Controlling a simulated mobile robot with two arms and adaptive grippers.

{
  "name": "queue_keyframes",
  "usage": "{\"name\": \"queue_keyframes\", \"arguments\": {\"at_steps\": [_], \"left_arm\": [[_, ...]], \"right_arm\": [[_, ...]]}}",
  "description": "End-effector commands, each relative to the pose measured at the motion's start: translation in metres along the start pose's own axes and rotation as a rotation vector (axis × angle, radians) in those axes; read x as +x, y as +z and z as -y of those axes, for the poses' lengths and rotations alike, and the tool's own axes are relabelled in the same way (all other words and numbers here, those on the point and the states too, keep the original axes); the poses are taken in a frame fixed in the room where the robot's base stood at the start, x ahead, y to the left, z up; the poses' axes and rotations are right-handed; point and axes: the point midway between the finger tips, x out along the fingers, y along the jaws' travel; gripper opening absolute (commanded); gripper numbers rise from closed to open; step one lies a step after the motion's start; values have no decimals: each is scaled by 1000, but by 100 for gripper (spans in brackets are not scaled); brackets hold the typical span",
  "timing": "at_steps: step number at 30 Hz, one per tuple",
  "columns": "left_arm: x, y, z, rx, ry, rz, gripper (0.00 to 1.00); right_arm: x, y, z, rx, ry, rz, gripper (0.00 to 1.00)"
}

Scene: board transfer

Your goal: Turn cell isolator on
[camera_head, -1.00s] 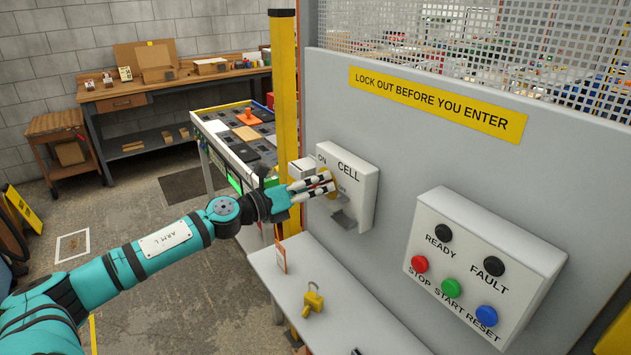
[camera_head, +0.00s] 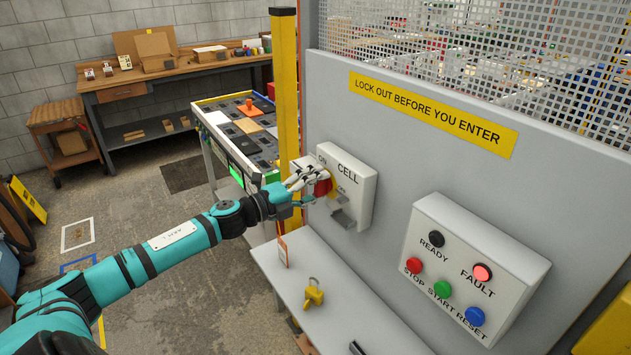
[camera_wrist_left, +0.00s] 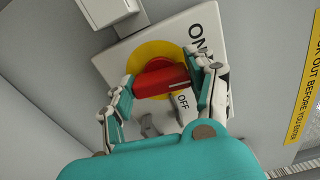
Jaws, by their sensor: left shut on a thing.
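The cell isolator is a white box (camera_head: 356,188) marked CELL, ON and OFF on the grey panel. Its red handle (camera_wrist_left: 162,79) sits on a yellow disc (camera_wrist_left: 137,59), seen close in the left wrist view. My left gripper (camera_head: 318,184) is shut on the red handle, with a finger on each side of it. The handle also shows between the fingers in the head view (camera_head: 323,187). A grey hasp (camera_head: 343,217) hangs below the handle. My right gripper is in neither view.
A control box (camera_head: 470,270) with STOP, START and RESET buttons is to the right; its FAULT lamp (camera_head: 482,273) glows red. A yellow padlock (camera_head: 314,295) and a small tag stand (camera_head: 284,252) are on the shelf (camera_head: 345,325) below. A yellow post (camera_head: 285,100) stands left of the panel.

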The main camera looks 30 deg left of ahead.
Motion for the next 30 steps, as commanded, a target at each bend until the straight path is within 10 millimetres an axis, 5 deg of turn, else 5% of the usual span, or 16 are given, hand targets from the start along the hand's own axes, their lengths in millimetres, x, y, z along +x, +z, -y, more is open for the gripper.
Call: {"name": "queue_keyframes", "arguments": {"at_steps": [25, 26, 30], "left_arm": [[0, 1, -2, -132, 2, 2, 24], [0, 1, -2, -132, 1, 2, 60], [0, 0, -2, -131, 1, 1, 78]], "right_arm": [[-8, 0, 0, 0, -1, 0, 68], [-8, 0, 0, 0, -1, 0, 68], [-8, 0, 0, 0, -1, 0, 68]]}}
